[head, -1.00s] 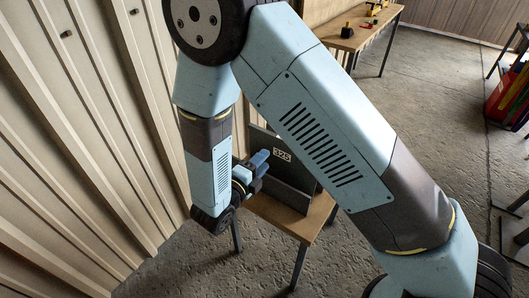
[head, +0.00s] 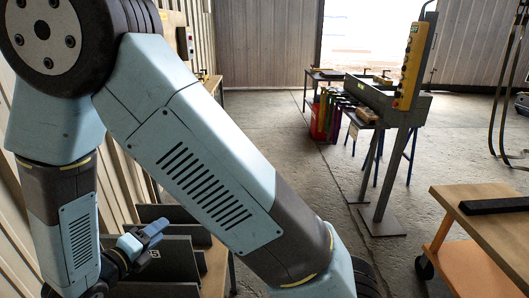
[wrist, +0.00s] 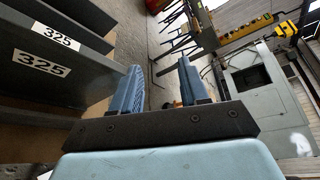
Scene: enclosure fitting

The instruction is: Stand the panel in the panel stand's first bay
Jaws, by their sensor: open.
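My gripper (head: 146,234) is open at the lower left of the head view, beside dark grey upright plates (head: 180,258) on a wooden-topped table. In the wrist view my two blue fingers (wrist: 161,68) are apart with nothing between them. Two dark plates with white "325" labels fill the left side there, a nearer one (wrist: 95,85) and a farther one (wrist: 100,37). They stand to the left of my fingers, apart from them. I cannot tell which plate is the panel and which belongs to the stand. Part of the plates is hidden behind my arm and gripper.
A corrugated wall (head: 120,180) runs close on the left. A grey post with a yellow control box (head: 407,68) stands right of centre. A red bin (head: 318,122) with coloured boards is behind it. A wooden cart (head: 480,235) is at the right. The concrete floor between is clear.

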